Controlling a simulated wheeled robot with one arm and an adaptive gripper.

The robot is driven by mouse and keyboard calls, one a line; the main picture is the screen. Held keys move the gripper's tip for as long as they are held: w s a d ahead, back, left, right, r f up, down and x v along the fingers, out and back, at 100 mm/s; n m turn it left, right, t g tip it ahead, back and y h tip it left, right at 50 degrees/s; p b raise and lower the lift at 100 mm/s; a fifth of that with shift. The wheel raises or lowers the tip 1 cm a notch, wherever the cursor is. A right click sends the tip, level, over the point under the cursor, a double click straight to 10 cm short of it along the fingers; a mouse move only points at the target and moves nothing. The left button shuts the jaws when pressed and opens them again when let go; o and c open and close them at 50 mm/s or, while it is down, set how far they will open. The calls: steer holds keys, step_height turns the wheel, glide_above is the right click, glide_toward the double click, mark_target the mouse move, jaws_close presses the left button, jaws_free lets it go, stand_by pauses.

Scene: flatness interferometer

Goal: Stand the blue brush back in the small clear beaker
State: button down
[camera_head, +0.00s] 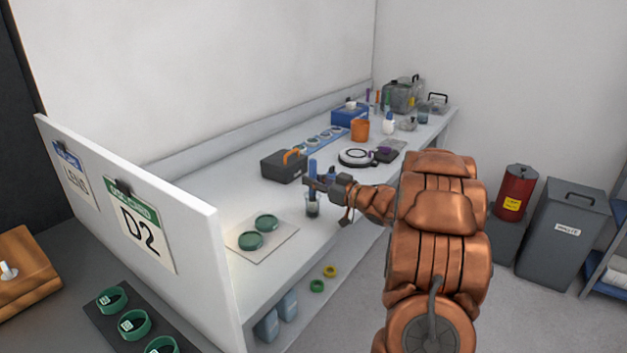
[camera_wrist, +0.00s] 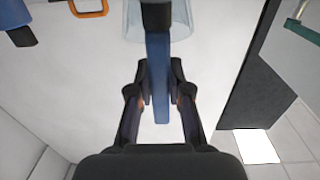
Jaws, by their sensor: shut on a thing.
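The blue brush (camera_head: 312,168) stands roughly upright at the front edge of the bench, in line above the small clear beaker (camera_head: 312,207). A dark part shows low in the beaker, seemingly the brush's lower end. My gripper (camera_head: 324,184) is shut on the brush's blue handle. In the wrist view, the handle (camera_wrist: 157,75) lies between the fingertips (camera_wrist: 160,98). Its dark end overlaps the clear beaker (camera_wrist: 181,20) at the top. I cannot tell whether the brush touches the beaker's bottom.
A grey box (camera_head: 283,167) with an orange handle stands just behind. A pad (camera_head: 280,239) with two green discs (camera_head: 266,223) lies at the left. A round black-and-white device (camera_head: 357,157) and an orange cup (camera_head: 359,129) are farther back. A white partition (camera_head: 190,225) closes the near end.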

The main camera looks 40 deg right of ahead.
steer(key=shift+f, duration=0.3)
steer(key=c, duration=1)
jaws_free()
steer(key=shift+s, duration=0.1)
steer(key=v, duration=1.1)
steer(key=shift+s+d, duration=0.15)
steer(key=shift+s, duration=0.25)
